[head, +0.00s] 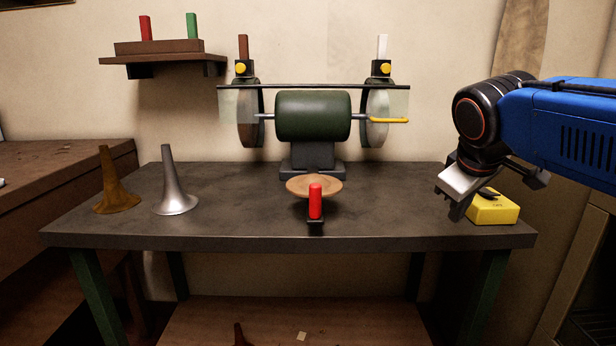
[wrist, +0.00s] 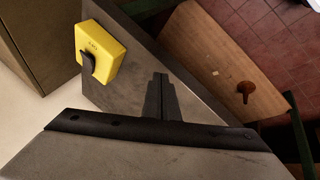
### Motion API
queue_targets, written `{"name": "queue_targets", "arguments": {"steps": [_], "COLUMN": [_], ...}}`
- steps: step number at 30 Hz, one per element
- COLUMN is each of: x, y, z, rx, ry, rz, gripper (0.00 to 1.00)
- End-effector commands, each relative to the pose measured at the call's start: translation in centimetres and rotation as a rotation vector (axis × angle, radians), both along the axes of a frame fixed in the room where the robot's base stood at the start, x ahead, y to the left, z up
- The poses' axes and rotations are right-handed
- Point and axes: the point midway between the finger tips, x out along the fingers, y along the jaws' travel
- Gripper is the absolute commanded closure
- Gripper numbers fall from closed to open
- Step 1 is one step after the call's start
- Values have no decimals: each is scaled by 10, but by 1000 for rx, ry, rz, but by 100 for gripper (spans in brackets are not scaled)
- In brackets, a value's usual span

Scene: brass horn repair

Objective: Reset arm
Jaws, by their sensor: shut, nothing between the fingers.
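My gripper (head: 454,211) hangs above the right end of the dark workbench (head: 250,222) in the head view, just left of and partly in front of the yellow switch box (head: 494,210). Its fingers (wrist: 161,92) are together and empty in the wrist view, pointing out over the bench edge. The yellow box with its black lever also shows in the wrist view (wrist: 106,62), to the left of the fingers and apart from them. My blue arm reaches in from the right.
A green grinder (head: 313,116) with two wheels stands mid-bench, behind a red-handled lever (head: 315,200) and round tan disc (head: 305,185). A brown horn bell (head: 113,193) and a silver one (head: 172,192) stand left. A wall shelf (head: 160,60) holds red and green blocks.

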Motion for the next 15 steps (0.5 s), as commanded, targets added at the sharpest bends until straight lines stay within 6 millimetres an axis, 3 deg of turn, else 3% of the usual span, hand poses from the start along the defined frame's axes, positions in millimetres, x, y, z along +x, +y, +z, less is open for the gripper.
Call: {"name": "queue_targets", "arguments": {"steps": [1,9,15], "x": [-20,-114,-157], "y": [-3,0,6], "z": [-21,-135,-191], "rx": [42,281,397], "ry": [7,42,56], "rz": [-36,-253,-372], "gripper": [100,100,100]}}
